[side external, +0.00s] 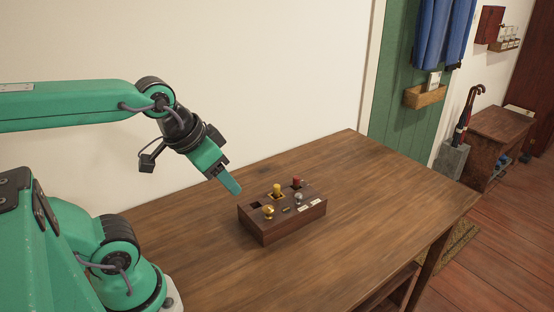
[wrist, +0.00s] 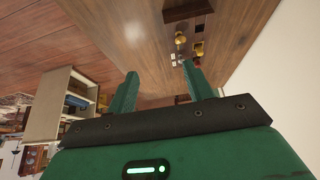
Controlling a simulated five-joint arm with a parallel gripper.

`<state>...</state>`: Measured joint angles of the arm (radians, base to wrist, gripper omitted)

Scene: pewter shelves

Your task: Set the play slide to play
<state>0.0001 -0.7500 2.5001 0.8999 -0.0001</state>
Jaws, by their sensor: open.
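A dark wooden box (side external: 268,230) stands on the table, with several small controls on its top. They include a brass knob (side external: 268,211), a yellow knob (side external: 277,189), a red knob (side external: 297,182) and a grey metal knob (side external: 298,198). Pale labels (side external: 310,204) lie near its right front edge; their words are too small to read, so I cannot tell which control is the play slide. My gripper (side external: 234,187) is above and left of the box, apart from it. In the wrist view its two fingers (wrist: 160,88) are apart and empty, with the box (wrist: 186,10) beyond them.
The wooden table (side external: 390,200) is clear around the box. A cream wall (side external: 240,70) rises behind it. A green door panel (side external: 395,110), an umbrella stand (side external: 452,158) and a small cabinet (side external: 498,130) stand farther back right.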

